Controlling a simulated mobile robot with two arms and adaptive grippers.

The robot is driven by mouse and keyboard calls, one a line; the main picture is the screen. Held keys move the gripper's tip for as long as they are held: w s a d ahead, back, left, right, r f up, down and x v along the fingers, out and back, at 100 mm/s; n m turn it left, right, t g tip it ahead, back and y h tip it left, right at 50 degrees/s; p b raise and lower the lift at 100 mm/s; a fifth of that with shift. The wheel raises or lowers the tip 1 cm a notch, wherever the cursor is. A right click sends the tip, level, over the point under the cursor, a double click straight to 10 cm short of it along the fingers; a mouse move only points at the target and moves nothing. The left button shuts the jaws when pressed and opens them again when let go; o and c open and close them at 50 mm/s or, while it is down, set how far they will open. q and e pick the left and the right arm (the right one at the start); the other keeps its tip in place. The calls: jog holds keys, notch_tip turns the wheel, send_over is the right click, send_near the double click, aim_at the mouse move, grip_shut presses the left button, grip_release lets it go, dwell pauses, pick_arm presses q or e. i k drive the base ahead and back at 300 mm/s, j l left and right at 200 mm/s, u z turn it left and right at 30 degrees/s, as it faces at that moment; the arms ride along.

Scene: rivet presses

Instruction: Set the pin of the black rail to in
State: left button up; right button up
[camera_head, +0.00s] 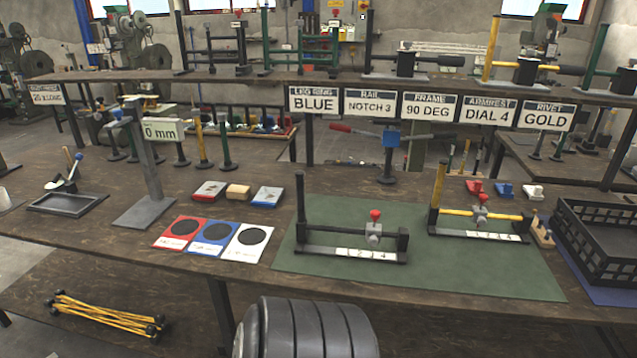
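The black rail (345,249) lies on the green mat (425,268), with a tall black post at its left end and a short block at its right end. A grey slider (373,233) sits on it towards the right. Its red-knobbed pin (375,215) stands up from the slider's top; I cannot tell whether it is in or out. A white strip with the numbers 1 to 4 (366,254) runs along the rail's front. Neither of my grippers is in view.
A black crate (600,240) is at the far right. Red, blue and white cards (212,235) lie left of the mat. A grey stand (150,170) rises farther left. The front of the mat is clear.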

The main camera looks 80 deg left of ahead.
aim_at(376, 215)
jog(key=u, duration=2.25)
